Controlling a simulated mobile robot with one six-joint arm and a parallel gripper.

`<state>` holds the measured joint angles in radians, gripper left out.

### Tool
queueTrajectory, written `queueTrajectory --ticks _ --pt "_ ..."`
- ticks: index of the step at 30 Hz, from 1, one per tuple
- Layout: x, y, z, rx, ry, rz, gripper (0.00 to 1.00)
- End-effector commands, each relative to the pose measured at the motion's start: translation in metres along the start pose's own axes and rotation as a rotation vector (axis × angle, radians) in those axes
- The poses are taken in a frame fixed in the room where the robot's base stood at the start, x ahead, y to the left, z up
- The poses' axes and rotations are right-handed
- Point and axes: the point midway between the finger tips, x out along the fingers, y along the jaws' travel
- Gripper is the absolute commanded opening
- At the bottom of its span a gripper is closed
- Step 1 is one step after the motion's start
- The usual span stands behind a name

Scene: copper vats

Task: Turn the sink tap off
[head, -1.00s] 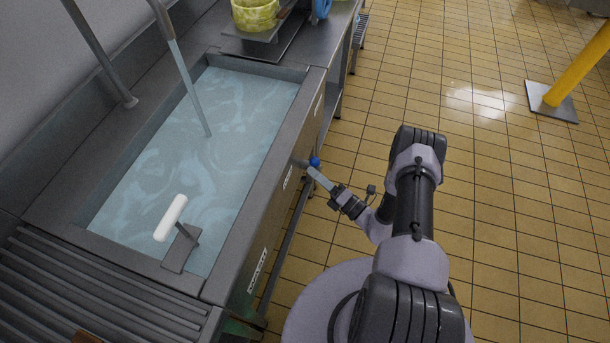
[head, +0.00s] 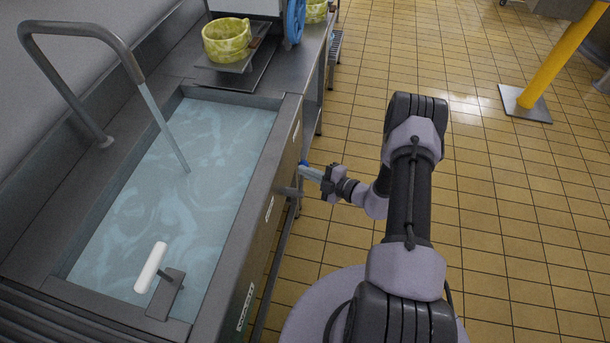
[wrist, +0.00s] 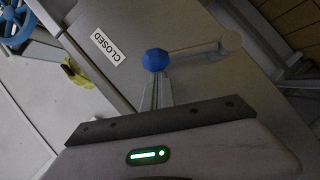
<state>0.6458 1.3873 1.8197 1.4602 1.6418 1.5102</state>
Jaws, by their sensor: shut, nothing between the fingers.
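A curved grey spout (head: 85,30) at the upper left in the head view pours a stream of water (head: 165,130) into the filled sink (head: 283,125). On the sink's front panel is a grey lever (head: 287,191) with a blue knob (head: 303,163). In the wrist view, the blue knob (wrist: 155,60) is at the lever's left end, just below and right of a "CLOSED" label (wrist: 108,46). My gripper (head: 312,172) is shut and empty, its fingertips (wrist: 156,85) at the knob. They look in contact, partly hiding it in the head view.
A yellow bowl (head: 226,40) and a blue wheel (head: 295,20) are beyond the sink. The tiled floor to the right is clear up to a yellow post (head: 560,60).

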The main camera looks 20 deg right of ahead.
Motion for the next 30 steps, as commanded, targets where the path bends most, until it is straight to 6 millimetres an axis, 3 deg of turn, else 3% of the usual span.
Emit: queueTrajectory --ticks 12,30 --pt "0.009 0.003 0.019 0.024 0.001 -0.011 0.0" --pt "0.011 0.004 0.025 0.024 -0.001 -0.009 0.0"
